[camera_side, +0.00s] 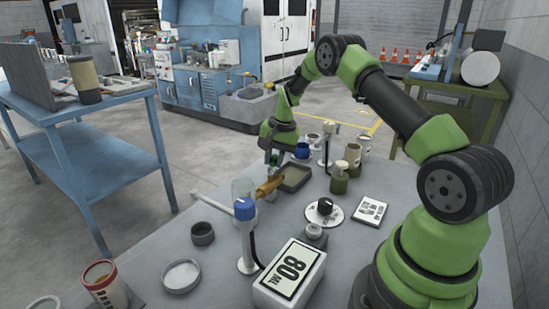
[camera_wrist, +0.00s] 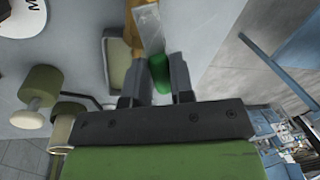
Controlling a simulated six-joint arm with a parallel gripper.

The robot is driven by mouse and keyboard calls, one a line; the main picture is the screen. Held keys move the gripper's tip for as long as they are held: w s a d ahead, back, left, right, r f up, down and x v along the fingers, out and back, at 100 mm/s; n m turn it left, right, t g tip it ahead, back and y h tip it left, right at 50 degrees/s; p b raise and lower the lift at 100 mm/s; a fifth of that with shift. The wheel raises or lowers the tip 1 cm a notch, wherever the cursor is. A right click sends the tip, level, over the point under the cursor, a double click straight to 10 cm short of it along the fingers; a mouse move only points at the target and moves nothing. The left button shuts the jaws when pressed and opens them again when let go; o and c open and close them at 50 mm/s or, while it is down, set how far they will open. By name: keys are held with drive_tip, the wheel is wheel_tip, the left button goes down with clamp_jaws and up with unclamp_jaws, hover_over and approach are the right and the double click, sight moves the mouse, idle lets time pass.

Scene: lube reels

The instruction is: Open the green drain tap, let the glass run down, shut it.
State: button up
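In the side view my gripper (camera_side: 273,160) points down beside the brass-coloured fitting (camera_side: 268,186), right of the clear glass (camera_side: 243,188). The glass has a blue part (camera_side: 245,209) at its lower end and stands by a white post. The glass is partly see-through; I cannot make out a liquid level. In the wrist view a clear piece (camera_wrist: 149,30) lies just beyond the tap. Whether the tap is turned open is not clear.
A shallow tray (camera_side: 295,178) lies just right of the fitting.

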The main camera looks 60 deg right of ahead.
clamp_jaws()
drive_tip(key=shift+s+d+m+h, duration=0.15)
drive_tip(key=shift+s+m, duration=0.35)
drive_tip(key=shift+m, duration=0.7)
drive_tip(key=shift+s+m+h, duration=0.25)
drive_tip(key=shift+s+m, duration=0.2)
drive_tip(key=shift+m, duration=0.75)
drive_tip(key=o, duration=0.7)
unclamp_jaws()
drive_tip(key=r, duration=0.3)
drive_tip(key=s+r, duration=0.1)
drive_tip(key=r, duration=0.2)
drive_tip(key=s+r, duration=0.1)
drive_tip(key=r, duration=0.2)
drive_tip(key=shift+r, duration=0.4)
